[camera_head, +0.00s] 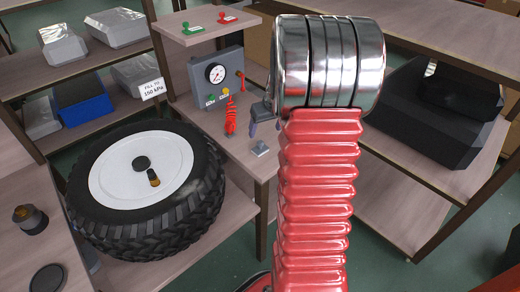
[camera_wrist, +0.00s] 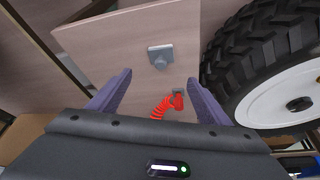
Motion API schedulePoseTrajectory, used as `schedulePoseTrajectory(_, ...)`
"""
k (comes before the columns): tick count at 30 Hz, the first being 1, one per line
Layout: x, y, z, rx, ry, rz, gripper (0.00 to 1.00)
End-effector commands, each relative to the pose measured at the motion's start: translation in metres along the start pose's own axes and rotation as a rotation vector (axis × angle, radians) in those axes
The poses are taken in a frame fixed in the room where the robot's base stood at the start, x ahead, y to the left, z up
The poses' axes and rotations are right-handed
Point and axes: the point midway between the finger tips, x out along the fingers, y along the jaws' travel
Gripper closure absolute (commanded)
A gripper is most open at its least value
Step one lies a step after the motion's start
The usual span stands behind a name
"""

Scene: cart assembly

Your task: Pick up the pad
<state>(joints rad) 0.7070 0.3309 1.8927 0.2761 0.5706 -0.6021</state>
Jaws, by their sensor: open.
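A small grey square pad (camera_head: 260,148) with a raised middle lies on the wooden bench beside the gauge box. In the wrist view the pad (camera_wrist: 160,57) shows just beyond the fingertips, roughly midway between them. My gripper (camera_wrist: 159,78) is open, with two purple-grey fingers apart and nothing held between them. In the head view my gripper (camera_head: 255,127) is mostly hidden behind my red arm, and one finger shows near the pad. The fingers and the pad look apart; I cannot tell the height gap.
A red coiled hose (camera_head: 230,118) hangs by the gauge box (camera_head: 217,75), close to the fingers in the wrist view (camera_wrist: 164,107). A large wheel (camera_head: 145,185) lies left of the bench. A shelf with green and red handles (camera_head: 207,27) stands above.

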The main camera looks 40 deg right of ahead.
Motion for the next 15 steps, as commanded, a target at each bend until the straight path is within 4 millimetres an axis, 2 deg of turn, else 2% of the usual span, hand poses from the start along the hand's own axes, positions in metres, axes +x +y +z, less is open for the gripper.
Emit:
schedulePoseTrajectory(9, 0.045, -0.002, 0.001, 0.001, -0.002, -0.001, 0.28)
schedulePoseTrajectory(15, 0.066, -0.001, 0.000, -0.001, 0.000, -0.001, 0.28)
